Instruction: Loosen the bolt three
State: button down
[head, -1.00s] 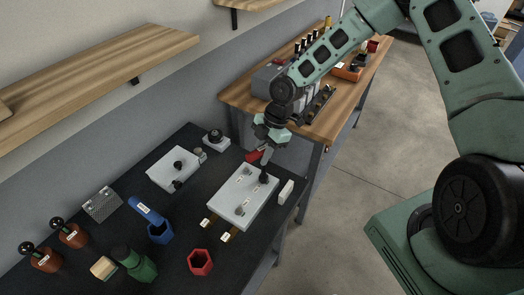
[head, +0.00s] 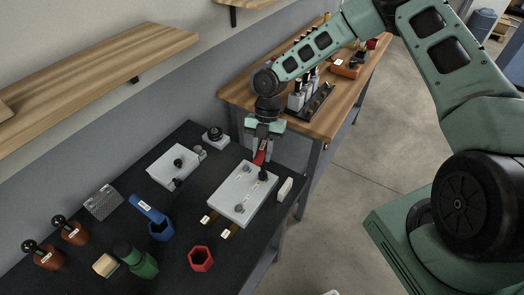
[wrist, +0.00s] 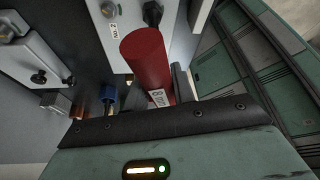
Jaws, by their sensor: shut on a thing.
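My gripper (head: 262,141) is shut on a red-handled tool (head: 260,154) above the far end of a pale plate (head: 228,188). In the wrist view the tool is a thick red cylinder (wrist: 146,62) with a white label, partly readable. A black upright piece (head: 263,174) stands on the plate just below the tool; I cannot tell whether they touch. It also seems to show behind the tool in the wrist view (wrist: 152,13). Grey bolts (head: 240,208) sit further down the plate. A label on the plate reads "No. 2" (wrist: 115,30). Bolt three's number is not readable.
An empty red hexagonal holder (head: 201,259) stands at the front. A blue tool stands in a blue holder (head: 161,231), with a green one (head: 144,266) nearby. A white box with black knobs (head: 160,166) lies left of the plate. A small white block (head: 285,189) is at the right.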

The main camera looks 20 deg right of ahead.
jog(key=shift+n, duration=0.3)
jog(key=shift+n+g+h+b, duration=0.3)
jog(key=shift+n+h, duration=0.2)
jog(key=shift+n, duration=0.7)
jog(key=shift+d+n, duration=0.15)
jog(key=shift+n, duration=0.35)
jog(key=shift+h, duration=0.3)
jog(key=n, duration=0.2)
jog(key=shift+n+h+b, duration=0.3)
jog(key=shift+h+b, duration=0.05)
jog(key=shift+h, duration=0.05)
jog(key=shift+d+n+h, duration=0.1)
jog(key=shift+n+h, duration=0.2)
jog(key=shift+n, duration=0.4)
